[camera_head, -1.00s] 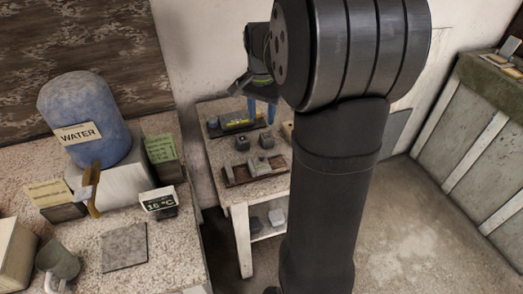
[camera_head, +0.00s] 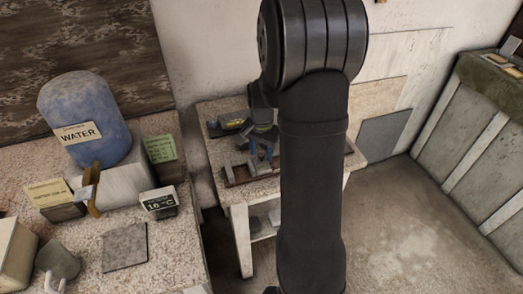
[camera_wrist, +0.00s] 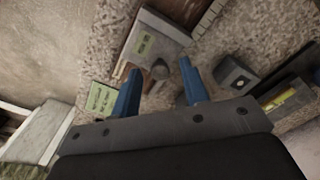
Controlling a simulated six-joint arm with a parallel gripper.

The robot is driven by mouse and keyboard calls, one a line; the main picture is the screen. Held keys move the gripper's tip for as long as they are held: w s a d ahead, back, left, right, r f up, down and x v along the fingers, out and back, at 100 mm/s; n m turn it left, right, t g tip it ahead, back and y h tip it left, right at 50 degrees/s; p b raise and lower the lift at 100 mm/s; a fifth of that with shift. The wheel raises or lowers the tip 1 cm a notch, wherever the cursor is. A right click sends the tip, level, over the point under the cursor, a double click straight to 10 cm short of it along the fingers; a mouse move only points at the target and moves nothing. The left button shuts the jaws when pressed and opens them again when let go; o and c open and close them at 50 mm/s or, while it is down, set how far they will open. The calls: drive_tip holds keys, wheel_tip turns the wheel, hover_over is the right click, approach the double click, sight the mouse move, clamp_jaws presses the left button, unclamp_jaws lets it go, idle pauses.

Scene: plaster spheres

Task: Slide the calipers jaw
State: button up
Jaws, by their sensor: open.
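What looks like the calipers is a brown board with grey upright blocks (camera_head: 235,174) on the small table. In the wrist view a grey block with a green label (camera_wrist: 146,43) shows, with a small rounded grey knob (camera_wrist: 160,71) beside it and a marked scale (camera_wrist: 208,17) at the top. I cannot tell for sure which block is the sliding jaw. My gripper (camera_head: 262,152) is over the board, fingers pointing down. In the wrist view its two blue fingers (camera_wrist: 160,73) are apart, with the knob appearing between them and nothing gripped. My arm hides the board's right part.
A dark block with a round hole (camera_wrist: 236,77) lies close to the right finger. A black tray with a yellow item (camera_head: 230,124) is at the table's back. A green label card (camera_wrist: 101,98) is left of the fingers.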

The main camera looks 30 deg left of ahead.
clamp_jaws()
drive_tip(key=shift+s+a, duration=1.8)
drive_tip(key=shift+a, duration=0.05)
drive_tip(key=shift+r, duration=0.1)
unclamp_jaws()
